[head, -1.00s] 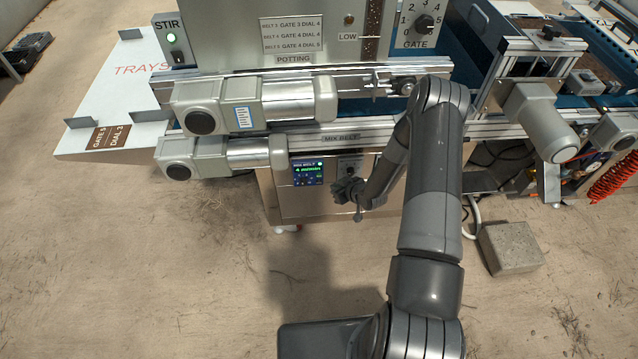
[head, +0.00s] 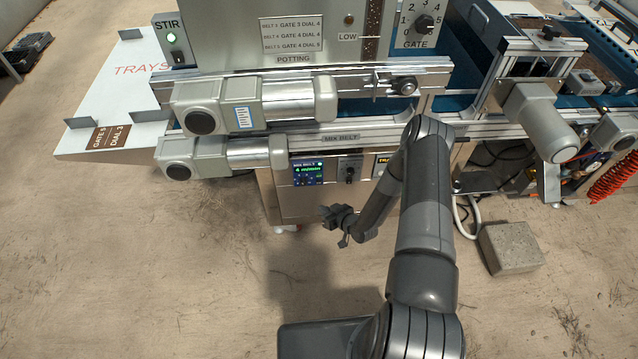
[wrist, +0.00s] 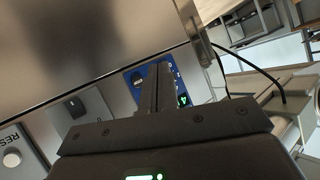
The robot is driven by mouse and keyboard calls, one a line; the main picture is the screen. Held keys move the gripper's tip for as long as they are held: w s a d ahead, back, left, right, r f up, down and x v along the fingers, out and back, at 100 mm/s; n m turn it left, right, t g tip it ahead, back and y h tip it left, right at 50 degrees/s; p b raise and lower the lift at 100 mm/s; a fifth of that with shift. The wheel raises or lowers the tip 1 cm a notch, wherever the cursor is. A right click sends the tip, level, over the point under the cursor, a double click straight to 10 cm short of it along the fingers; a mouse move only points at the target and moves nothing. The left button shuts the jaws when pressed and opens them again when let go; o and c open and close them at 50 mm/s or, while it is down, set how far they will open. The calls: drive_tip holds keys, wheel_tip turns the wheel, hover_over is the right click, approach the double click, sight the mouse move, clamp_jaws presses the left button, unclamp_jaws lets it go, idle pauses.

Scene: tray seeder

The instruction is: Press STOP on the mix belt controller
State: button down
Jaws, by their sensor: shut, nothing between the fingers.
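The mix belt controller (head: 308,171) is a small dark blue panel on the steel cabinet front, under the MIX BELT label. Its screen shows green text reading 4 m/min or similar and a green light. It also shows in the wrist view (wrist: 138,76), partly hidden behind my fingers. A STOP key cannot be made out. My gripper (head: 329,217) is below and slightly right of the controller in the head view, apart from the panel. In the wrist view my shut, empty fingers (wrist: 158,72) overlap the blue panel.
A dark switch (head: 349,174) sits right of the controller. A concrete block (head: 510,247) lies on the floor at right. The floor before the cabinet is clear.

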drive_tip(key=w, duration=0.8)
drive_tip(key=shift+w, duration=0.4)
idle(1.7)
drive_tip(key=shift+w, duration=0.4)
drive_tip(key=shift+w, duration=0.35)
idle(0.7)
drive_tip(key=shift+s, duration=0.75)
drive_tip(key=shift+s, duration=2.55)
drive_tip(key=shift+r, duration=0.1)
